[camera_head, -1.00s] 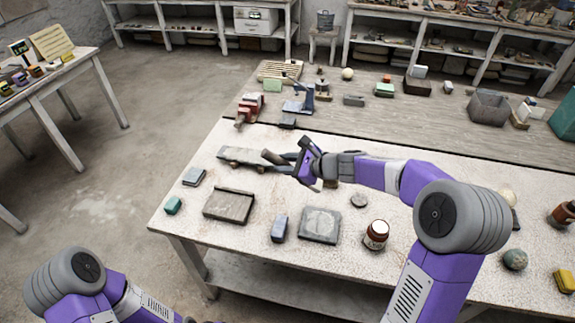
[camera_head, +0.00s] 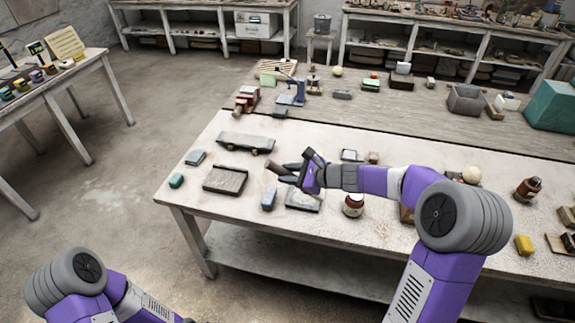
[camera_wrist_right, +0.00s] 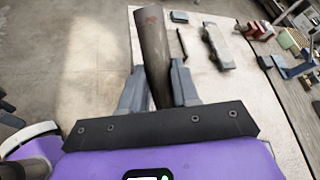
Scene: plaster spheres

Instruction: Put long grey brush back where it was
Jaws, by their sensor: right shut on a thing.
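My right gripper (camera_head: 288,173) is shut on a long grey-brown stick-like thing, which looks like the long grey brush (camera_head: 275,167). In the head view only a short end of it sticks out past the fingers. In the right wrist view the brush (camera_wrist_right: 153,45) stands between the two grey fingers (camera_wrist_right: 156,85) and points away over the table and floor. Its lower end is hidden behind the gripper's mount. The gripper is above the white worktable (camera_head: 200,173), by a grey slab (camera_head: 303,200).
A long grey board (camera_head: 245,142), a shallow tray (camera_head: 225,180), a blue-grey block (camera_head: 268,199) and a brown jar (camera_head: 353,205) stand around the gripper. A red vise (camera_head: 246,98) is farther back.

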